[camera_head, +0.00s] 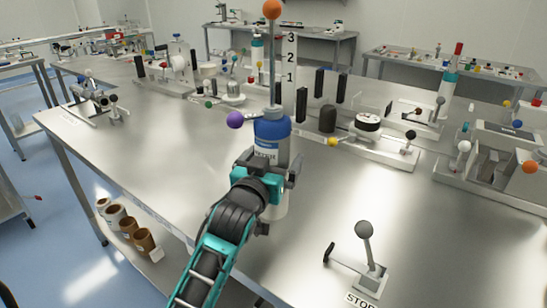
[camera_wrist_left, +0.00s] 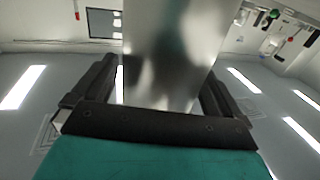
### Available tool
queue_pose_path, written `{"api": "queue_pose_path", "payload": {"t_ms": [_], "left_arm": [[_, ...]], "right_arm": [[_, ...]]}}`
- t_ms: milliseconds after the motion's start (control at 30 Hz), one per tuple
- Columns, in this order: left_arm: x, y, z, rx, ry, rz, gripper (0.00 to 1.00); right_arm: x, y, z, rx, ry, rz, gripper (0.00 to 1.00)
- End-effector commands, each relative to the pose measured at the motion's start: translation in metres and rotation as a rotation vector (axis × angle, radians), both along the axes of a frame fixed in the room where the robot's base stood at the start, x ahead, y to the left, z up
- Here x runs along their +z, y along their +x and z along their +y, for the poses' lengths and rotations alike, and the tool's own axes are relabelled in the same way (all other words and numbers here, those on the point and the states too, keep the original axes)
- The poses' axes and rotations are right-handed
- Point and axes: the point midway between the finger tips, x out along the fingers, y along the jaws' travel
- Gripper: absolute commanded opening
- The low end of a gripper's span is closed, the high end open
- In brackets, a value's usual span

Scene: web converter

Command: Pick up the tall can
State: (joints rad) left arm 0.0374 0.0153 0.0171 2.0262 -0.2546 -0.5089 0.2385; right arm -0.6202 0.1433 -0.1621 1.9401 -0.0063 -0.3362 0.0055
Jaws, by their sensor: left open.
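A tall can (camera_head: 272,128) with a blue top and a pale label stands upright on the steel table (camera_head: 340,205), just beyond my left gripper. A pale lower part shows below the jaws, while its middle is hidden by the gripper. My left gripper (camera_head: 269,170) is open, with its fingers to either side of the can in the head view. In the left wrist view the open fingers (camera_wrist_left: 160,90) flank a large silvery surface (camera_wrist_left: 168,50); I cannot tell whether it is the can. Contact is not visible. My right gripper is not in view.
A purple ball (camera_head: 235,120) is close left of the can. A post with an orange ball (camera_head: 272,9) and a numbered scale (camera_head: 290,60) rise behind it. A lever marked STOP (camera_head: 368,265) stands front right. The table left of the gripper is clear.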

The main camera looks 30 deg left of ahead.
Motion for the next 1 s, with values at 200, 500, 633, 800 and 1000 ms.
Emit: {"api": "queue_pose_path", "payload": {"t_ms": [200,500,633,800,1000], "left_arm": [[-0.0001,-0.0004,0.0,0.0,0.0,0.0,0.89],[-0.0002,-0.0006,0.0,0.0,0.0,0.0,0.61],[-0.0002,-0.0007,0.0,0.0,0.0,0.0,0.48],[-0.0002,-0.0007,0.0,0.0,0.0,0.0,0.32],[0.0022,-0.0007,-0.0001,0.0,0.001,-0.006,0.18]], "right_arm": [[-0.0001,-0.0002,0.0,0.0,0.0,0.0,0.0],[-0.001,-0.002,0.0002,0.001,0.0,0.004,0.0],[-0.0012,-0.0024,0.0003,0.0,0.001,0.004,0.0],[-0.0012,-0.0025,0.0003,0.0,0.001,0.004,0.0],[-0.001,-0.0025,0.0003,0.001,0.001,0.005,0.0]]}}
